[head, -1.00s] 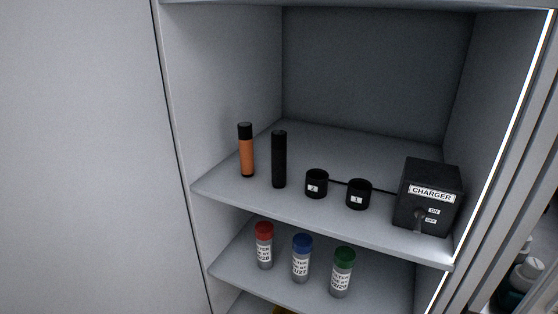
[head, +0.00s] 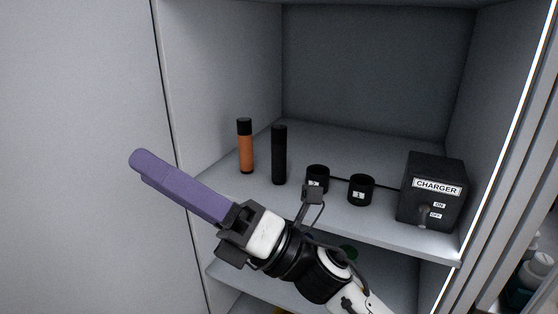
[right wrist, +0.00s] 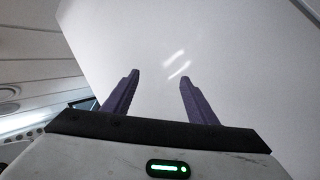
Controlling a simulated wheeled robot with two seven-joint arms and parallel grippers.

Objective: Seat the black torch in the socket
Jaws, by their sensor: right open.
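The black torch (head: 279,155) stands upright on the upper shelf, right of an orange torch with a black cap (head: 245,147). Two black cup-shaped sockets stand to its right: one labelled 2 (head: 318,174), partly hidden by my right wrist's camera mount, and one labelled 1 (head: 361,190). My right gripper (head: 142,161), with purple fingers, is in front of the shelf, pointing up and left, apart from the torch. In the right wrist view its fingers (right wrist: 158,90) are spread with nothing between them. My left gripper is not in view.
A black charger box (head: 432,190) with an ON/OFF switch stands at the shelf's right end, a cable running behind the sockets. The upper shelf (head: 370,225) has free room behind the items.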

